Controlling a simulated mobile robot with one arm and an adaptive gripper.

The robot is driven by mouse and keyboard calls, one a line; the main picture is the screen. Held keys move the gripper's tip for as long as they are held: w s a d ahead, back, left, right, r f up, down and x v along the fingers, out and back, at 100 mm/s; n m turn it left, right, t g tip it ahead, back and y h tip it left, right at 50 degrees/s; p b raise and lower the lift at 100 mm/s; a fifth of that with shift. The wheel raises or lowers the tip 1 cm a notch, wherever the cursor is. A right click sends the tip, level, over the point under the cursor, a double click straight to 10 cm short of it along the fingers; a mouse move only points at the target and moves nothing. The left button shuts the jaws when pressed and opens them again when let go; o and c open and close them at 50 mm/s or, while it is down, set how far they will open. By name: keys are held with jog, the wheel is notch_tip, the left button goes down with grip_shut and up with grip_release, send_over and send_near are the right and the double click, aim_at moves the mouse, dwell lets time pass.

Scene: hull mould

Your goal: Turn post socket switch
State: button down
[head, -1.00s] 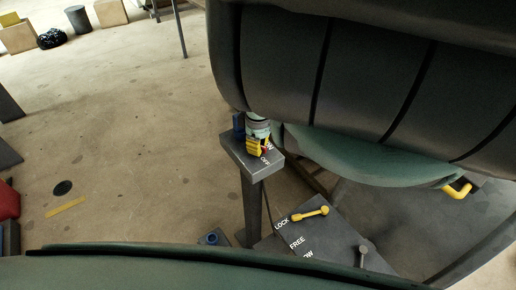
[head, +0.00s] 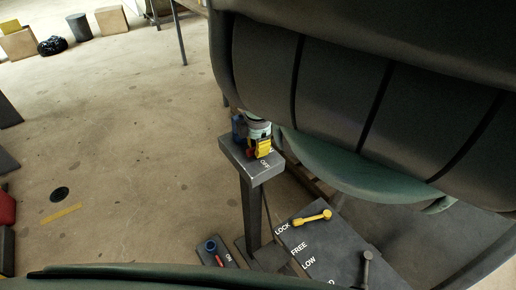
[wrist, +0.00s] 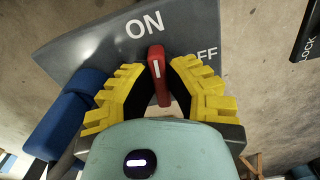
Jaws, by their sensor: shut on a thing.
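The post socket switch is a red handle with a white line (wrist: 157,72), on the grey plate (head: 236,158) on top of a post. My gripper (wrist: 157,68) has its yellow fingers shut on the handle, one on each side. In the wrist view the handle's tip lies between the ON and OFF words, just below ON. In the head view my gripper (head: 262,148) is over the plate, covering part of it and most of the handle. A blue socket (wrist: 70,110) stands beside the switch.
A large dark hull (head: 340,100) hangs close over the post. A panel marked LOCK, FREE and LOW (head: 315,245) carries a yellow lever (head: 312,217) and a grey lever (head: 367,265). A low socket plate with a red handle (head: 218,258) is on the floor. Open floor lies left.

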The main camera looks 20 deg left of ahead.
jog(key=shift+n, duration=0.8)
jog(key=c, duration=1)
grip_release()
notch_tip(320, 180, up, 5)
jog(key=shift+w, duration=0.15)
jog(key=shift+s+r, duration=0.2)
jog(key=shift+r, duration=1)
